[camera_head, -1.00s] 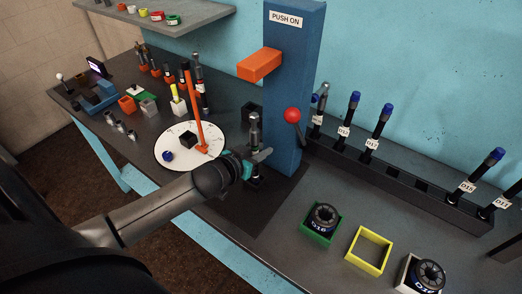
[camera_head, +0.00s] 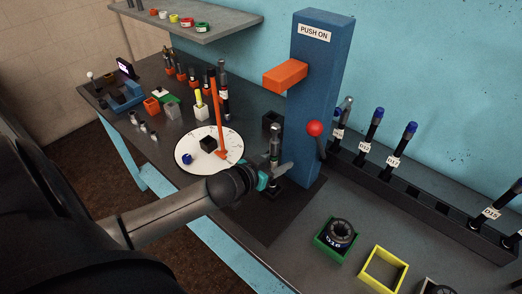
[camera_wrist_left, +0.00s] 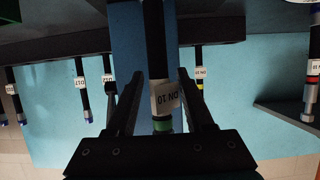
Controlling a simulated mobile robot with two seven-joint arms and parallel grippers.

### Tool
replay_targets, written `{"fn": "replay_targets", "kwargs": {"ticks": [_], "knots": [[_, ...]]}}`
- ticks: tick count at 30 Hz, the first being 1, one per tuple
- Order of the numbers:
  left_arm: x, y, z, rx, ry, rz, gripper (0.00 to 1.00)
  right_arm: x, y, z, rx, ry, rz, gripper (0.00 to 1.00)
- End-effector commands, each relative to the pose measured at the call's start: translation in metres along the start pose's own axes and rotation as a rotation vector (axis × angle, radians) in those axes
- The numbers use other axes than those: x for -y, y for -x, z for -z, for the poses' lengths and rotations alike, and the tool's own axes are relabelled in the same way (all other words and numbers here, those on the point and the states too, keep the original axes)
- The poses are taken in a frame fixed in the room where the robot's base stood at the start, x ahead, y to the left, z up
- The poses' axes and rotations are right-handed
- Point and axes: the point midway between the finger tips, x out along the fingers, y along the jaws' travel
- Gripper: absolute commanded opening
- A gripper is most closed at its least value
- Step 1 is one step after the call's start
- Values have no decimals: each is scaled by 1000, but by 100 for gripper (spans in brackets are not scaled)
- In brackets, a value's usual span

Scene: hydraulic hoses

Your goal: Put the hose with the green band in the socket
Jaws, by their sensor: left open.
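The hose with the green band stands upright in front of the blue press column; its grey metal end (camera_head: 275,136) shows on top. In the left wrist view the hose (camera_wrist_left: 155,45) runs between my fingers, with a white "DN 10" label (camera_wrist_left: 166,97) and the green band (camera_wrist_left: 162,125) near the palm. My left gripper (camera_head: 272,176) is open around the hose; it also shows in the left wrist view (camera_wrist_left: 160,78). The hose's lower end is mostly hidden by the gripper, so I cannot tell how it is seated. My right gripper is not in view.
The blue press column (camera_head: 318,90) carries an orange block (camera_head: 286,76) and a red-knobbed lever (camera_head: 314,129) close by. A black rack (camera_head: 400,185) with several hoses stands right. A green box (camera_head: 335,240) and yellow frame (camera_head: 383,270) lie in front. A white disc (camera_head: 190,165) is left.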

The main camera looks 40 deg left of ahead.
Motion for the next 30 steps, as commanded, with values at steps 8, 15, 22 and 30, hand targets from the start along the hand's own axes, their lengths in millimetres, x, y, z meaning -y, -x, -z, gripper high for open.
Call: {"fn": "replay_targets", "kwargs": {"ticks": [8, 15, 22, 30], "knots": [[0, 40, 0, 2, 0, 0, 52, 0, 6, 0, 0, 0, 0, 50], [0, 73, 0, 2, -1, 1, 52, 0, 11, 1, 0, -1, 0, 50], [0, 97, 0, 0, 1, 1, 52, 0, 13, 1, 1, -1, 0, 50], [1, 108, 1, -1, -1, 2, 52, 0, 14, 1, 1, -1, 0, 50]]}}
